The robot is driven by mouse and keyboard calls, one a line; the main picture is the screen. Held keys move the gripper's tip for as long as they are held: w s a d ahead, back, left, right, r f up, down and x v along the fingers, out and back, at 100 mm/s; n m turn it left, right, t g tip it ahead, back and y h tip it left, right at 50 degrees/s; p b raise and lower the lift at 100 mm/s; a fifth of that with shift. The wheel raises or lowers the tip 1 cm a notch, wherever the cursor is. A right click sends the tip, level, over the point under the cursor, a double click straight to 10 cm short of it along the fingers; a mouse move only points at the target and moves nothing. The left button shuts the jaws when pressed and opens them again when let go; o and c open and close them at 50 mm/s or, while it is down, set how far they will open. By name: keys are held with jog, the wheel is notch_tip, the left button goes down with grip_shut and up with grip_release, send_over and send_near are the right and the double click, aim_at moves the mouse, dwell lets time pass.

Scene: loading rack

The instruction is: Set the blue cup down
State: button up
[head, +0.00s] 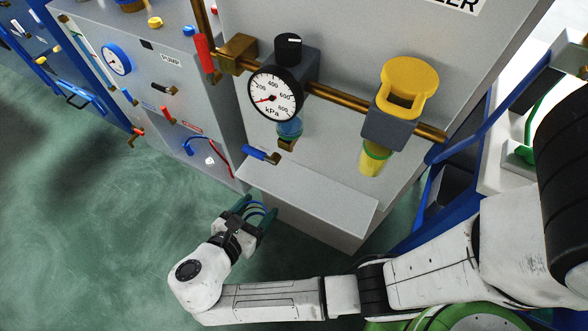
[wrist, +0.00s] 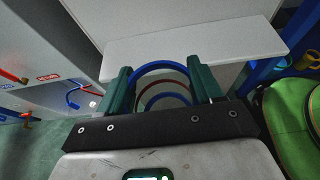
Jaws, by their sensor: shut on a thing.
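My gripper (head: 255,222) has its dark green fingers on both sides of the blue cup (head: 257,205) and is shut on it. In the wrist view the cup's blue rim (wrist: 160,66) arches between the two fingers, with a thin red ring inside it. The lower cup is hidden by the fingers and the palm. The cup is held in the air beside the left front of a pale grey ledge (head: 305,200). In the wrist view the ledge (wrist: 205,43) lies just beyond the rim, and its visible top is bare. I see no contact between cup and ledge.
A pump cabinet (head: 165,85) stands left. A blue frame (head: 430,195) stands right. Green floor (head: 90,235) is open at left.

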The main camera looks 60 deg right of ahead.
jog(key=shift+d+f+b, duration=0.4)
jog(key=shift+b, duration=0.2)
jog(key=b, duration=0.2)
send_near(300, 154)
jog(key=d, duration=0.3)
jog(key=d+r, duration=0.1)
jog(key=d, duration=0.1)
jog(key=shift+w+d, duration=0.15)
jog(key=shift+d, duration=0.15)
jog(key=shift+f+b, duration=0.3)
jog(key=shift+f, duration=1.45)
jog(key=o, duration=1.2)
jog(key=shift+f, duration=0.15)
jog(key=shift+a+r, duration=0.2)
jog(key=shift+r, duration=0.05)
jog(key=p+v, duration=0.1)
jog(key=v, duration=1)
jog(key=shift+a, duration=0.3)
